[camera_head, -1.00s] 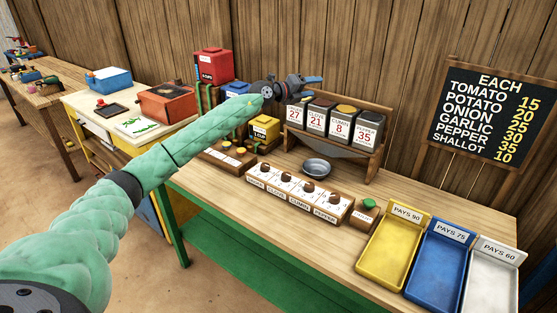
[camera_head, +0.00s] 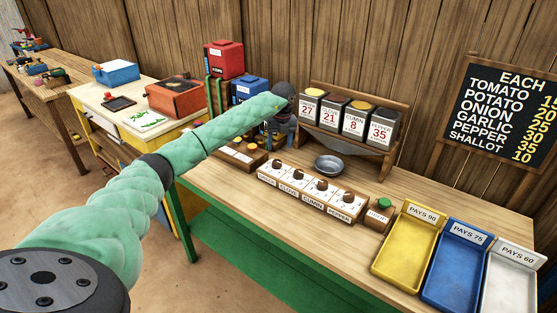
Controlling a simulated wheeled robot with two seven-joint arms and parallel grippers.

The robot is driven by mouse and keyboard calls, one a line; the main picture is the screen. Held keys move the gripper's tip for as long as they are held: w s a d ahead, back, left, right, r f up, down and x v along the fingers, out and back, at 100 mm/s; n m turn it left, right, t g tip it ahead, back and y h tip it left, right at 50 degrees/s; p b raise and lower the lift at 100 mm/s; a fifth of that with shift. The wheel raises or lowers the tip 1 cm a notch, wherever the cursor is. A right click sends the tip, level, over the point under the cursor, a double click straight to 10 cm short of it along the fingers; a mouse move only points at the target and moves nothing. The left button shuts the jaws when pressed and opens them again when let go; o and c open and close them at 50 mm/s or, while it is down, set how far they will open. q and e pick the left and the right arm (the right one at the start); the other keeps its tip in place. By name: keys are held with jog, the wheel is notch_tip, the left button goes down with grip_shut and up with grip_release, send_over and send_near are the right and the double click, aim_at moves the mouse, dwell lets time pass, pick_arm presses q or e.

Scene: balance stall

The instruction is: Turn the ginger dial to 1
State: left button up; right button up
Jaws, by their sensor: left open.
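The white dial panel (camera_head: 312,188) stands on the wooden table with several brown knobs in a row. The ginger dial (camera_head: 278,164) is the leftmost knob, above the ginger label (camera_head: 267,181). Its exact setting is too small to read. My left gripper (camera_head: 277,146) hangs down just behind and above the ginger dial, apart from it as far as I can see. It is open, its fingers small and dark and partly hidden by my arm. My right gripper is not in view.
A rack holds spice tins (camera_head: 354,117) behind the panel, with a metal bowl (camera_head: 328,165) in front. A green button (camera_head: 384,203) sits right of the panel. Yellow (camera_head: 405,270), blue and white trays stand at the right.

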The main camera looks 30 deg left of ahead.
aim_at(277, 162)
pick_arm(q)
jog(key=shift+s+a+n, duration=0.1)
jog(key=shift+s+n, duration=0.05)
jog(key=shift+n, duration=0.15)
jog(key=shift+f, duration=0.3)
jog(key=shift+s+a+f+p, duration=0.1)
jog(key=shift+f+p, duration=0.75)
jog(key=shift+f, duration=0.95)
jog(key=shift+s+a+f+p, duration=0.1)
jog(key=shift+f+p, duration=0.7)
jog(key=shift+f, duration=1)
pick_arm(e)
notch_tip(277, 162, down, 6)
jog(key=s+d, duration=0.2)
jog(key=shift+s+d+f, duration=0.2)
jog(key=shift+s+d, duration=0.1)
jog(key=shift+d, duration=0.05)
pick_arm(q)
jog(key=c, duration=0.9)
jog(key=shift+c, duration=0.4)
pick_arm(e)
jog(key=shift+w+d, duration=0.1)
